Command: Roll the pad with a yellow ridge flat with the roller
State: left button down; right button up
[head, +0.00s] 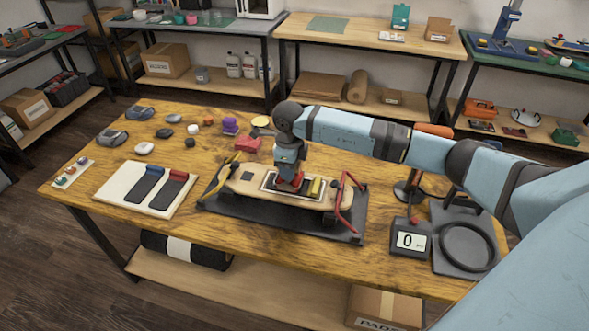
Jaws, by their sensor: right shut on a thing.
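A wooden board (240,187) lies on a dark mat in the middle of the table. On its top is a pad (268,183) with a pale outline, and a short yellow ridge (314,187) shows at its right part. My right gripper (290,178) points down over the pad, shut on a small red thing (289,186), which seems to be the roller. It is at or just above the pad; contact cannot be told. The gripper hides part of the pad and most of the held thing. My left gripper is not in view.
A yellow clamp arm (226,171) and a red clamp arm (345,210) stand at the board's ends. A white tray (112,188) with dark strips lies left. A scale display (409,239) and a black ring (468,247) lie right. Several small parts lie at the back left.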

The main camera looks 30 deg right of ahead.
jog(key=shift+w+a+b, duration=0.45)
jog(key=shift+w+a, duration=0.3)
jog(key=shift+w, duration=0.15)
jog(key=shift+w+a+f+b, duration=0.1)
jog(key=shift+w+a+b, duration=0.35)
jog(key=shift+w+a, duration=0.35)
jog(key=shift+s+d+p, duration=0.5)
jog(key=shift+s+d, duration=0.6)
jog(key=shift+s, duration=0.15)
jog(key=shift+s+d+r+p, duration=0.2)
jog(key=shift+s+d+p, duration=0.2)
jog(key=shift+s+d, duration=0.7)
jog(key=shift+w+a+f+b, duration=0.15)
jog(key=shift+w+a+b, duration=0.5)
jog(key=shift+w+a, duration=0.35)
jog(key=shift+w+a+f+b, duration=0.1)
jog(key=shift+w+a+b, duration=0.6)
jog(key=shift+w+a, duration=0.55)
jog(key=shift+s+d+p, duration=0.45)
jog(key=shift+s+d, duration=0.45)
jog(key=shift+s+d+r+p, duration=0.15)
jog(key=shift+s+d+p, duration=0.05)
jog(key=shift+s+d, duration=0.5)
jog(key=shift+s+d+r+p, duration=0.1)
jog(key=shift+s+d+p, duration=0.1)
jog(key=shift+s+d, duration=0.45)
